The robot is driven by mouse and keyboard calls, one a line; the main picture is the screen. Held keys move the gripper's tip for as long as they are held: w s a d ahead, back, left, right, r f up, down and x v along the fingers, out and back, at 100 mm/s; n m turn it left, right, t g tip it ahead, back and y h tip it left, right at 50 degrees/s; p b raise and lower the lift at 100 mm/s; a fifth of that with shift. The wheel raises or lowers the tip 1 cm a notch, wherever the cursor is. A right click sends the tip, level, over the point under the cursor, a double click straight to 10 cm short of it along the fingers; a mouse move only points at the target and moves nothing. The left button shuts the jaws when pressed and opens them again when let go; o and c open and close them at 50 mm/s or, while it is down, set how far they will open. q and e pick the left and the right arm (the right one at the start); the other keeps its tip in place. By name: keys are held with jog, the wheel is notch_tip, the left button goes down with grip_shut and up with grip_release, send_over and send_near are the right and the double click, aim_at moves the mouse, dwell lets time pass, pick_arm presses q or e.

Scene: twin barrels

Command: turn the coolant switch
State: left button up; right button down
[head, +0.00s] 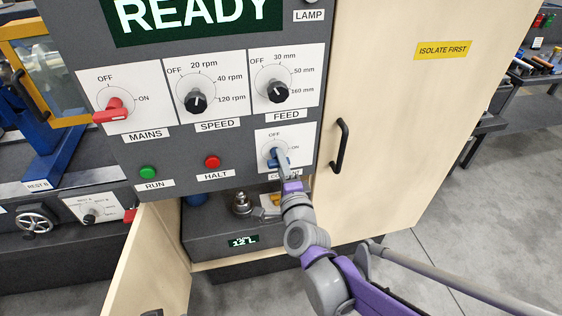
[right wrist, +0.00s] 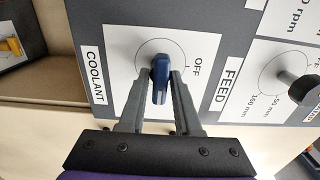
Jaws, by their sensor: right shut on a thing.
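The coolant switch (head: 272,157) is a blue handle on a white plate marked OFF and ON, low on the right of the grey panel. In the right wrist view its handle (right wrist: 159,78) stands between my fingers, its long side not in line with the OFF mark. I cannot tell exactly which mark it points at; the ON mark is hidden in that view. My right gripper (head: 282,163) is shut on the handle, one finger on each side. In the head view it covers part of the switch and its label. My left gripper is not in view.
Above are the feed knob (head: 278,92), speed knob (head: 196,102) and red mains switch (head: 115,111). The halt button (head: 212,162) and run button (head: 148,172) sit to the left. A black door handle (head: 340,146) stands out close to the right of my gripper.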

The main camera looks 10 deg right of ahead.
jog(key=c, duration=0.8)
grip_release()
jog(key=s, duration=1)
jog(key=shift+s, duration=0.4)
jog(key=shift+a, duration=0.2)
